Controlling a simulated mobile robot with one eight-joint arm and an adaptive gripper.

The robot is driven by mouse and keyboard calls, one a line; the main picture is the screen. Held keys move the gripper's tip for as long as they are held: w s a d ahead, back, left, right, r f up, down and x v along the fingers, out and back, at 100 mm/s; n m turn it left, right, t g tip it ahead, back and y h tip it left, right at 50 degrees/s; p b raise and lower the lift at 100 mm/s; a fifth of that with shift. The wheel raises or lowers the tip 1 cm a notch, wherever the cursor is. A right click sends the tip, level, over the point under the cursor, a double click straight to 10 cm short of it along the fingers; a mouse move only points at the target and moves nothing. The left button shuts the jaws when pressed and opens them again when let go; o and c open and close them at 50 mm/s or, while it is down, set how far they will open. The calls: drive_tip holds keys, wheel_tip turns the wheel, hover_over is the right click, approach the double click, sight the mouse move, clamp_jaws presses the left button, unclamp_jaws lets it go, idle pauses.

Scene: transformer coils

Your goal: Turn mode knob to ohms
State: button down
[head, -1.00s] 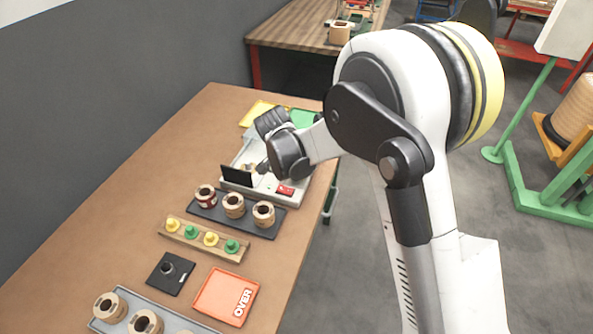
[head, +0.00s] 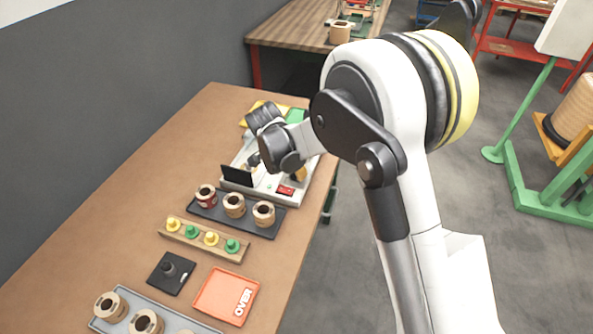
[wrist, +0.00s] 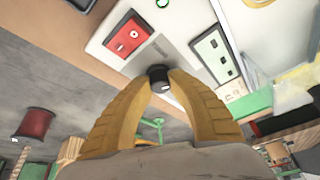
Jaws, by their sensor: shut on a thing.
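The tester (head: 292,194) is a pale box on the brown bench, with a dark upright panel (head: 237,175) and a red panel (head: 285,190). In the wrist view its face shows the red panel (wrist: 129,33) and a white-and-green panel (wrist: 213,55). The mode knob (wrist: 158,74) is a small black round knob with a light mark. My gripper (wrist: 160,84) is shut on the knob, its two tan fingers meeting at the knob's sides. In the head view my wrist (head: 275,145) hides part of the tester. Where the knob points cannot be read.
A dark tray (head: 225,218) with several coils lies in front of the tester. Nearer are a wooden rack (head: 205,240) of yellow and green pegs, a black square base (head: 170,273), an orange OVER tray (head: 225,296) and a grey coil tray (head: 110,322). The bench's left side is clear.

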drive_tip(key=c, duration=1.2)
unclamp_jaws()
drive_tip(key=v, duration=1.2)
drive_tip(key=shift+d, duration=0.1)
